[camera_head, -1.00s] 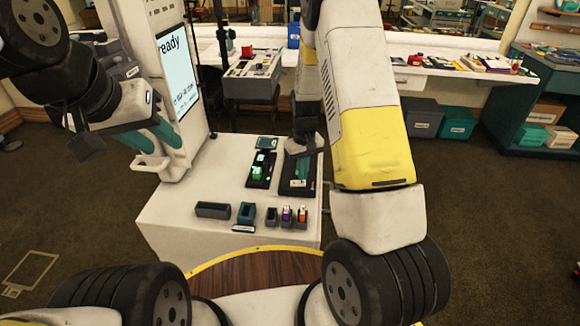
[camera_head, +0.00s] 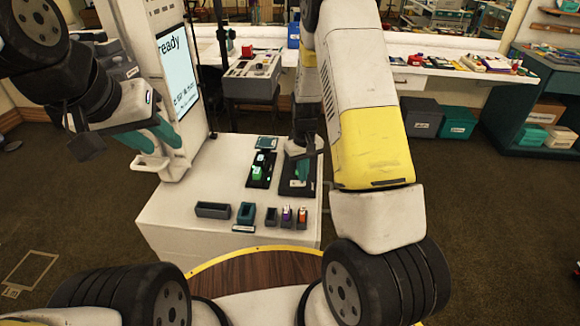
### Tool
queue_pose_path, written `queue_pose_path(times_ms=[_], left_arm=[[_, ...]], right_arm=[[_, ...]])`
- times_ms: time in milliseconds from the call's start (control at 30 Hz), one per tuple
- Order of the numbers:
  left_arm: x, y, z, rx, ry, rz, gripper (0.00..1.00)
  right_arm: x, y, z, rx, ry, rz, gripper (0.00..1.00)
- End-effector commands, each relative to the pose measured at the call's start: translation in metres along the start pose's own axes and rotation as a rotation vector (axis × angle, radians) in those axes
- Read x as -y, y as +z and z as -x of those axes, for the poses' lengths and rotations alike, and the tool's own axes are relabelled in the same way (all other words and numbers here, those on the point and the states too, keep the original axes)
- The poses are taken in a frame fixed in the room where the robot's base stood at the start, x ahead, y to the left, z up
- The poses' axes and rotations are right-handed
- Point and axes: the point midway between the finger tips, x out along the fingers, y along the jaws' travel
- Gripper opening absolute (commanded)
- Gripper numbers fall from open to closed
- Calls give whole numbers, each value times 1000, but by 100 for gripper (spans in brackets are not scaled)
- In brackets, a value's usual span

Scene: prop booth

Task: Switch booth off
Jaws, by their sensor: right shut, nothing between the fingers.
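The booth (camera_head: 135,25) is a tall white cabinet at the left with a lit screen (camera_head: 178,72) reading "ready"; the smaller lines are unreadable. On the white bench top (camera_head: 215,175) before it lie two dark plates. The left plate (camera_head: 258,184) carries a bright green lit part (camera_head: 257,172). My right gripper (camera_head: 302,176) is shut and empty, pointing down over the right plate (camera_head: 290,187) and hiding part of it. Whether it touches is unclear. My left gripper (camera_head: 165,140) appears open and empty, in front of the booth's lower part, away from the plates.
A grey tray (camera_head: 213,210), a teal holder (camera_head: 245,213) and several small bins (camera_head: 287,215) stand along the bench's front edge. A small teal-topped block (camera_head: 267,142) sits behind the left plate. My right arm covers the area right of the bench. A cluttered counter (camera_head: 430,68) runs behind.

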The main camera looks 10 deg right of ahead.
Motion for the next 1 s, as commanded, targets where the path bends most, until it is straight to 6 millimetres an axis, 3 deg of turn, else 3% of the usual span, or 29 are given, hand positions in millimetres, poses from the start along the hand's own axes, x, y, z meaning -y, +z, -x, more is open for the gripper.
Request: queue_pose_path(times_ms=[833,1000], left_arm=[[0,0,0,0,0,0,36],[0,0,0,0,0,0,36]], right_arm=[[0,0,-13,-1,0,0,0],[0,-1,-7,-2,0,0,0]])
